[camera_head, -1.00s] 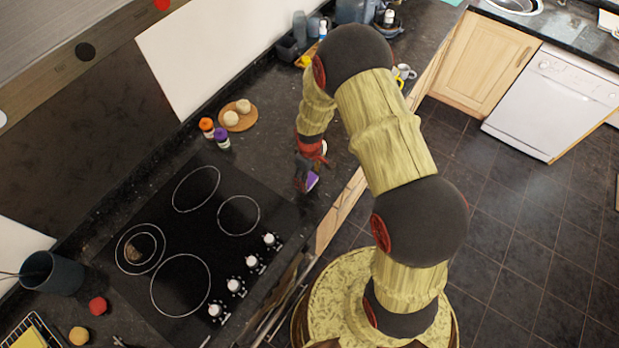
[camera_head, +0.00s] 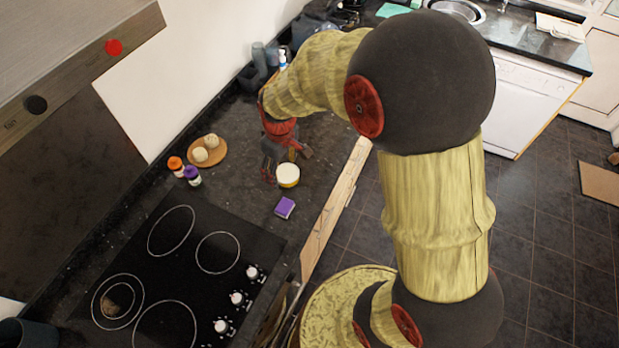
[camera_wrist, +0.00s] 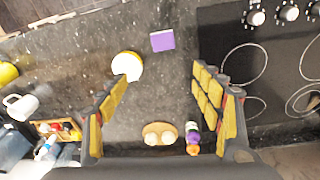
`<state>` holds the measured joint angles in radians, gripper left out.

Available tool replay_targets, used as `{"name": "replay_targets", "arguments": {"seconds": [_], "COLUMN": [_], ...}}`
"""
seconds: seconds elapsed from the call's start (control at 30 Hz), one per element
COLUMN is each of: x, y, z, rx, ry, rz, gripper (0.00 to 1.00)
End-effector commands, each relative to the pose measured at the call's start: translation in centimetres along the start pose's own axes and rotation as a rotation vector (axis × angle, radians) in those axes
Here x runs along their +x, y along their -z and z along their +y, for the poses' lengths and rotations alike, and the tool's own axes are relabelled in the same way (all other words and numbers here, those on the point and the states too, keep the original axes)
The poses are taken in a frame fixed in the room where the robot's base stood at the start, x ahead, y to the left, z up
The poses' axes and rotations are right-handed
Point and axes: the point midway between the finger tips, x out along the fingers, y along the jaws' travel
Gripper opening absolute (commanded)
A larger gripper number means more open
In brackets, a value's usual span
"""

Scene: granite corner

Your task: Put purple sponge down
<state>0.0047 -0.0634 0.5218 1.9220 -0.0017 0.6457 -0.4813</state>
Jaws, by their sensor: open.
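The purple sponge (camera_head: 285,207) lies on the dark granite counter, right of the hob's far corner and near the counter's front edge. In the wrist view the sponge (camera_wrist: 162,40) lies flat beyond my fingertips, apart from them. My gripper (camera_head: 286,163) is open and empty above the counter, farther back than the sponge. In the wrist view my gripper (camera_wrist: 160,95) shows its two yellow-padded fingers spread wide with bare counter between them.
A white-topped yellow round container (camera_head: 288,175) stands close to my gripper, between it and the sponge. A wooden board (camera_head: 209,152) with two pale round items and two small jars (camera_head: 192,175) stand left. The black hob (camera_head: 190,265) is nearer.

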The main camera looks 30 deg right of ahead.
Motion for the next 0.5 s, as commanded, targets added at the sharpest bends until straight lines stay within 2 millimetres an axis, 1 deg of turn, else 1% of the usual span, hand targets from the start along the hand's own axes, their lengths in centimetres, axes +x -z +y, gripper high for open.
{"name": "replay_targets", "arguments": {"seconds": [0.03, 0.07, 0.1, 0.17, 0.2, 0.27, 0.3, 0.4, 0.5], "x": [-3.5, -5.2, -7.4, -10.4, -12.3, -14.9, -16.5, -19.7, -21.9], "y": [-0.5, -0.9, -1.6, -2.7, -3.6, -5.1, -6.2, -9.1, -11.7], "z": [-0.3, -0.5, -0.9, -1.5, -2.0, -2.8, -3.4, -4.9, -6.3], "rx": [0.036, 0.059, 0.090, 0.135, 0.166, 0.212, 0.243, 0.316, 0.380], "ry": [-0.019, -0.026, -0.035, -0.048, -0.055, -0.065, -0.071, -0.082, -0.087], "rz": [0.037, 0.053, 0.076, 0.110, 0.133, 0.168, 0.192, 0.250, 0.300], "gripper": [0.66, 0.66, 0.66, 0.66, 0.66, 0.66, 0.66, 0.66, 0.66]}}
